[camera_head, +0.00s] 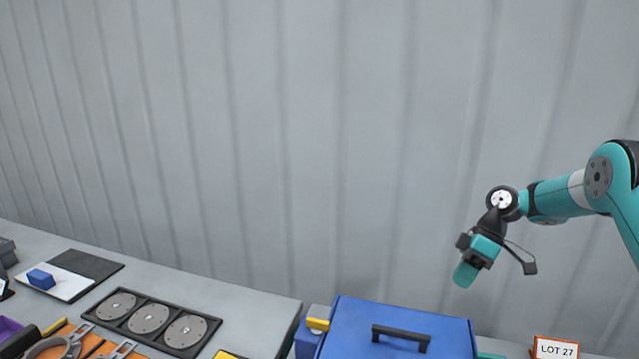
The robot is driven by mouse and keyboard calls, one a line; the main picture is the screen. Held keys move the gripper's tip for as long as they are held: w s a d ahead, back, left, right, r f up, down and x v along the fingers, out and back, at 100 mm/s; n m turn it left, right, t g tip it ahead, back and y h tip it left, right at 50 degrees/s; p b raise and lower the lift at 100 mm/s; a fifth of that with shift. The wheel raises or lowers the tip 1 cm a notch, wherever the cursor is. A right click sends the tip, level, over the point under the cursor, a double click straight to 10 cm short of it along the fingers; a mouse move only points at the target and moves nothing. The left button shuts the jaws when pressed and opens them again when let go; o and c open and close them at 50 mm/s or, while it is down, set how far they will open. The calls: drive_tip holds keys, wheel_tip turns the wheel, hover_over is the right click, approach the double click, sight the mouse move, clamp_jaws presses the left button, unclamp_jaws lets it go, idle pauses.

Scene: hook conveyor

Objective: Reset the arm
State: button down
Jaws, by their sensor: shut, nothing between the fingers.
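My teal and black arm reaches in from the right edge of the head view. Its wrist hangs in front of the grey wall, above and to the right of a blue case.
The blue case (345,326) with a black handle is below. A "LOT 27" sign (556,348) stands at lower right. A dark tray (211,335) with 3 grey discs and a blue block (41,279) lie on the left table. The air before the wall (300,150) is clear.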

drive_tip(key=s+a+r+m+t+b, duration=0.1)
drive_tip(key=s+a+r+b, duration=0.1)
drive_tip(key=s+a+r, duration=0.4)
drive_tip(key=s+a+r+m+b, duration=0.2)
drive_tip(key=s+a+b, duration=0.1)
drive_tip(key=s+a, duration=0.3)
drive_tip(key=s+a+f+m+t+b, duration=0.1)
drive_tip(key=s+a+b, duration=0.1)
drive_tip(key=s, duration=0.8)
drive_tip(key=s+a+f+m+t+h+b, duration=0.1)
drive_tip(key=s+a+b, duration=0.1)
drive_tip(key=s, duration=0.9)
drive_tip(key=shift+a+f+m+h+b, duration=0.3)
drive_tip(key=shift+a+f+b, duration=0.1)
